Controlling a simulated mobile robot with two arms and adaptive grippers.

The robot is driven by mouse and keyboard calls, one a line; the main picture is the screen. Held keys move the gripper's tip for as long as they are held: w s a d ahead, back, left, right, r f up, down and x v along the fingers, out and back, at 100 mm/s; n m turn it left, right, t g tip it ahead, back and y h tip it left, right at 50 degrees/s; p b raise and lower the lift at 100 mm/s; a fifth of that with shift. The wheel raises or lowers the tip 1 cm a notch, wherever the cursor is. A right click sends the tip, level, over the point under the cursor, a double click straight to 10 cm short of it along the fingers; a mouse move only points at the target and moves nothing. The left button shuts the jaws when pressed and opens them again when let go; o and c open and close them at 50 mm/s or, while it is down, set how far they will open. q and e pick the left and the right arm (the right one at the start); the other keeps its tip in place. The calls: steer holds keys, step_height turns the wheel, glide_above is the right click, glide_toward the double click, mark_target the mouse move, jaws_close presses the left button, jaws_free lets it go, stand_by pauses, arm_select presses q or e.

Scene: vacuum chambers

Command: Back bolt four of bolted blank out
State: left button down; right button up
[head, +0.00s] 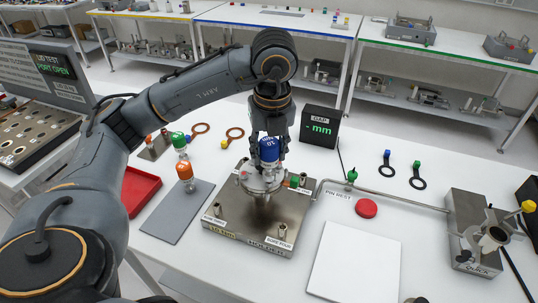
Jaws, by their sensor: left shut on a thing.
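My left gripper (269,138) comes down from above, shut on a blue-topped driver (269,152) marked with a number. The driver stands roughly upright over the bolted blank (262,184), a round metal flange on the steel holder block (240,234). The driver's lower end is hidden, so I cannot tell which bolt it meets or whether it is seated. A small green-topped part (294,181) shows at the flange's right edge. Individual bolts are too small to tell apart. My right gripper is not in view.
Green-topped (179,141) and orange-topped (185,173) drivers stand left, near a grey mat (178,212) and red tray (139,190). A black gap display (319,128) stands behind. A thin pipe (395,198) runs right to a steel unit (475,230). A white pad (355,262) lies front right.

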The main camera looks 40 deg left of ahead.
arm_select(q)
steer(key=shift+m, duration=0.4)
steer(key=shift+f+m+b, duration=0.1)
steer(key=shift+m+b, duration=0.95)
steer(key=shift+m, duration=0.55)
steer(key=m+h+b, duration=0.1)
steer(key=m, duration=0.3)
steer(key=shift+m+t+b, duration=0.3)
steer(key=shift+b, duration=0.1)
steer(key=shift+m, duration=0.7)
